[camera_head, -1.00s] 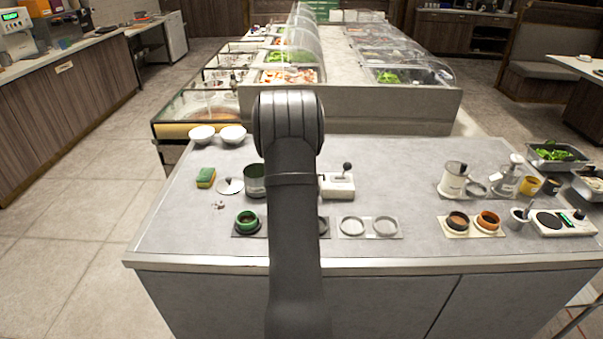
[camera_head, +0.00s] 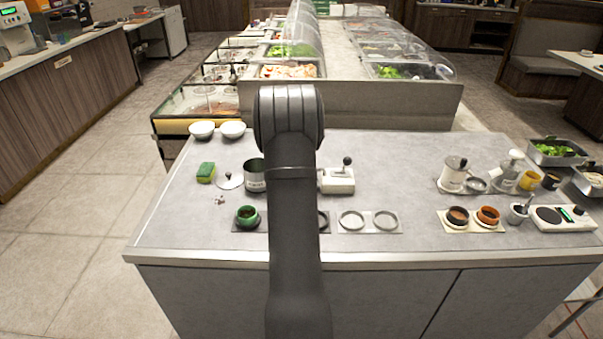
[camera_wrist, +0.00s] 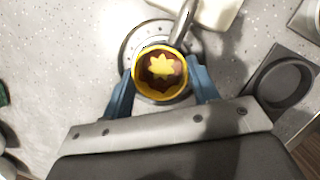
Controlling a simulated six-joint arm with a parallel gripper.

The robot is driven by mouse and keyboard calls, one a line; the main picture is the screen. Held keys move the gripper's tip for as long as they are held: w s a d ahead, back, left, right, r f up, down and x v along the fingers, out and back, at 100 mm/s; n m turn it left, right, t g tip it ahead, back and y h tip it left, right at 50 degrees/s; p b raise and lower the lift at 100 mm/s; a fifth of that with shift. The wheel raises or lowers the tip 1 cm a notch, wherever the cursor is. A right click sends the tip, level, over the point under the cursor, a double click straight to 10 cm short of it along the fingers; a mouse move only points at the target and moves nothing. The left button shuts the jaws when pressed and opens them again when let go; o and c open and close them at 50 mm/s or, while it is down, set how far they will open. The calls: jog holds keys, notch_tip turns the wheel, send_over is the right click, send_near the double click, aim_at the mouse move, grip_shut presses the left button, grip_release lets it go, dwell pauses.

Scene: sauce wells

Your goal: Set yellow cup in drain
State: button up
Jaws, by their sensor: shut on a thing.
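The yellow cup (camera_wrist: 137,82) has a yellow rim, with brown and a yellow star-like shape inside. My gripper (camera_wrist: 160,86) is shut on it, one blue finger on each side. Below the cup in the wrist view is a round metal plate with small holes, which looks like the drain (camera_wrist: 136,38). The cup covers much of it, and I cannot tell whether they touch. In the head view my arm hides my gripper, the held cup and the drain.
A metal handle leads from a white block (camera_wrist: 212,10) beside the plate. A dark tray with a round well (camera_wrist: 280,83) lies to the right.

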jog(key=shift+f, duration=0.25)
jog(key=o, duration=1.1)
jog(key=shift+r, duration=4)
jog(key=shift+f, duration=0.15)
jog(key=shift+f, duration=3.9)
